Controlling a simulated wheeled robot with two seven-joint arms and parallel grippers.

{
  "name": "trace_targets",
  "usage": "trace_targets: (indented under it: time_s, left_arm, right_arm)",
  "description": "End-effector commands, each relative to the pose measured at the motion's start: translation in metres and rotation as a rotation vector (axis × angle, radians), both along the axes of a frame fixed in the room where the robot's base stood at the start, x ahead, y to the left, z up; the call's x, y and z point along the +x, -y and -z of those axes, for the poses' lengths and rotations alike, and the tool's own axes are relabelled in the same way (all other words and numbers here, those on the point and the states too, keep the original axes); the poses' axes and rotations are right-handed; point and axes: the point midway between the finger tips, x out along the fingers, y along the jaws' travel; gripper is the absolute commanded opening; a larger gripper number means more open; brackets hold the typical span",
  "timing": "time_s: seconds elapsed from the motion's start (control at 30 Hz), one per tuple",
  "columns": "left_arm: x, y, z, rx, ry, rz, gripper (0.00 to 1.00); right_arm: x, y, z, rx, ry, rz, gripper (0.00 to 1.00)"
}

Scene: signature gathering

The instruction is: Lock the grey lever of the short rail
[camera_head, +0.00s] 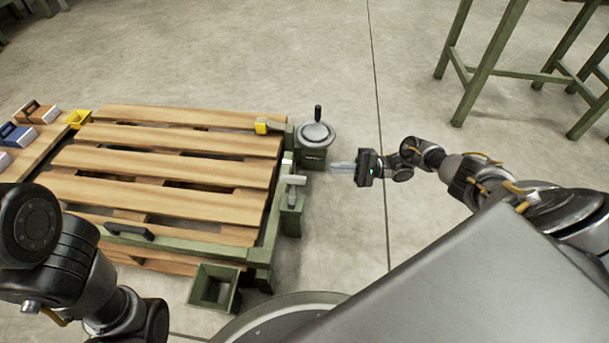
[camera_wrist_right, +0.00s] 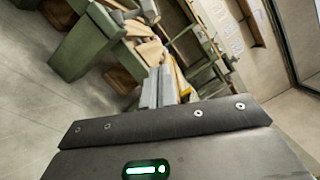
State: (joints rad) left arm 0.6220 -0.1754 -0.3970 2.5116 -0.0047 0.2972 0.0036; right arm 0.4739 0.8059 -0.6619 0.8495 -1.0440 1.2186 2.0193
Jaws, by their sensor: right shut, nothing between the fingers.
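The grey lever (camera_head: 295,180) sits on a green block beside the short rail (camera_head: 270,225), at the right edge of the wooden pallet, in the head view. It looks like a small grey T-shaped handle; whether it is locked is too small to tell. My right gripper (camera_head: 333,166) is shut and empty, to the right of the lever and clear of it, with its fingers pointing left. In the right wrist view its grey fingers (camera_wrist_right: 160,75) lie together. My left arm comes in at the lower left, but its gripper is not in view.
A grey handwheel (camera_head: 315,134) with an upright black knob stands just behind the lever. A yellow piece (camera_head: 263,126) sits at the pallet's back right corner. A green open bin (camera_head: 214,289) stands in front of the pallet (camera_head: 165,160).

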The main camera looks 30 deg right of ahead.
Motion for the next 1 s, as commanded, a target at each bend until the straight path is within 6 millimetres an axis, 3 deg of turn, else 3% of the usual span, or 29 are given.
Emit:
trace_targets:
  time_s: [0.27,0.7,1.0]
  left_arm:
    - [0.001,0.000,-0.003,0.001,-0.002,0.000,0.36]
    - [0.001,0.000,0.002,0.001,-0.003,0.000,0.36]
    - [0.001,0.001,-0.002,0.002,-0.004,0.001,0.36]
  right_arm:
    - [0.004,-0.012,-0.002,0.001,0.003,0.000,0.00]
    - [0.040,-0.092,-0.009,0.002,0.005,0.002,0.00]
    - [0.016,-0.108,-0.023,-0.001,0.003,0.002,0.00]
